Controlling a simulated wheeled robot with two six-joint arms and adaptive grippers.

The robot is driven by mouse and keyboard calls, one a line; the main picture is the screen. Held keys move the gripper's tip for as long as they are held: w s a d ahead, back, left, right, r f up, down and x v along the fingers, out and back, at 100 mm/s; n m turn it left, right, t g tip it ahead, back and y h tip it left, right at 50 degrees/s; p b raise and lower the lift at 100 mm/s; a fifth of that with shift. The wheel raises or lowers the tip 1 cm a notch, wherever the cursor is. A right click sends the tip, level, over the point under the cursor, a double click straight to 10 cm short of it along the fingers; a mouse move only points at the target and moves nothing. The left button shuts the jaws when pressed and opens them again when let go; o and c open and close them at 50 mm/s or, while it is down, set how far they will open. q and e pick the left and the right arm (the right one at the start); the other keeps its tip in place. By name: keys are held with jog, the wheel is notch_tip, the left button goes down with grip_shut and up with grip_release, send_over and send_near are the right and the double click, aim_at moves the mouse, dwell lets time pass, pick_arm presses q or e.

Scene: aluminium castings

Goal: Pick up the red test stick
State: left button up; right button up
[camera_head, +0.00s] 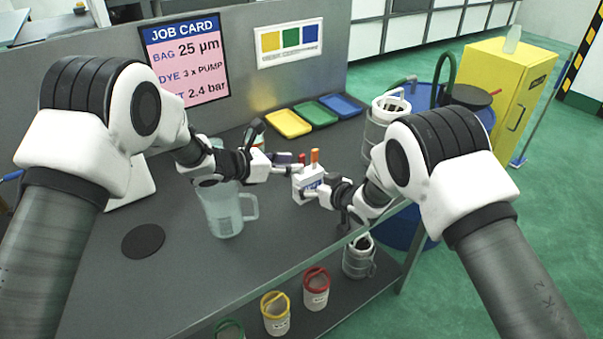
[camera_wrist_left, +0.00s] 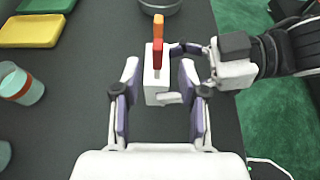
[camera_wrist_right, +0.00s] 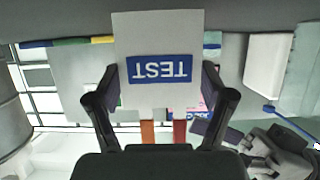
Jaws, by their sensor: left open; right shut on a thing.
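A small white box (camera_head: 306,187) with a blue TEST label (camera_wrist_right: 160,69) holds two upright sticks, one orange (camera_head: 315,157) and one red. In the left wrist view the red test stick (camera_wrist_left: 158,52) is nearer than the orange stick (camera_wrist_left: 158,25). The red stick also shows in the right wrist view (camera_wrist_right: 180,131). My right gripper (camera_wrist_right: 158,85) is shut on the box's sides. My left gripper (camera_wrist_left: 158,70) is open, its fingers on either side of the box and red stick in that view. I cannot tell whether they touch.
A clear jug (camera_head: 223,209) stands on the grey bench left of the box. Yellow, green and blue trays (camera_head: 318,115) lie at the back. A metal container (camera_head: 378,120) stands to the right. A dark disc (camera_head: 143,241) lies at the front left.

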pick_arm(q)
jog(key=x, duration=0.4)
jog(key=shift+w+d+f, duration=0.1)
jog(key=shift+w+f, duration=0.2)
jog(key=shift+w, duration=0.05)
pick_arm(e)
jog(key=shift+f, duration=0.1)
pick_arm(q)
grip_shut()
pick_arm(e)
jog(key=shift+s+a, duration=0.1)
pick_arm(q)
jog(key=shift+r, duration=0.1)
notch_tip(320, 180, up, 10)
pick_arm(e)
jog(key=o, duration=1)
